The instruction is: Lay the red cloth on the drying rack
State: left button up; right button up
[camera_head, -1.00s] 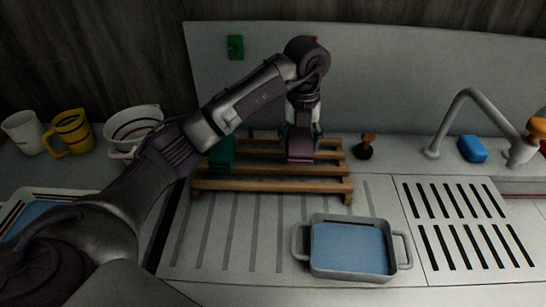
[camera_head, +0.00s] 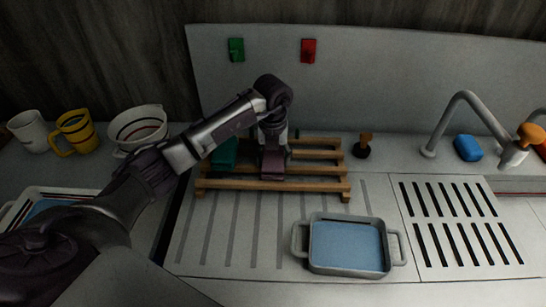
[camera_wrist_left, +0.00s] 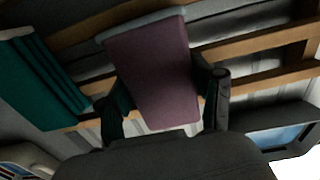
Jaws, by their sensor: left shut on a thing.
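A folded dull red, mauve-looking cloth (camera_head: 272,168) is between the fingers of my left gripper (camera_head: 272,150), over the wooden slats of the drying rack (camera_head: 325,186). In the left wrist view the cloth (camera_wrist_left: 150,62) shows flat and long, with a pale far edge, and the fingers of the left gripper (camera_wrist_left: 165,95) stand on both sides of it. I cannot tell whether the cloth touches the slats. A folded teal cloth (camera_head: 223,153) lies on the rack just left of it, partly behind my arm. My right gripper is out of view.
Green (camera_head: 236,49) and red (camera_head: 308,51) markers are on the back panel. A grey basin (camera_head: 346,246) stands in front of the rack. A stamp-like knob (camera_head: 363,146) is right of it, the faucet (camera_head: 465,97) farther right. Mugs and a bowl (camera_head: 137,126) stand left. The rack's right part is clear.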

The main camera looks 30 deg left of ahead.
aim_at(273, 156)
pick_arm(q)
jog(key=shift+f, duration=0.1)
jog(key=o, duration=1)
jog(key=shift+r, duration=0.45)
notch_tip(273, 156, up, 11)
jog(key=shift+r+b, duration=0.2)
jog(key=shift+b, duration=0.9)
jog(key=shift+r, duration=0.1)
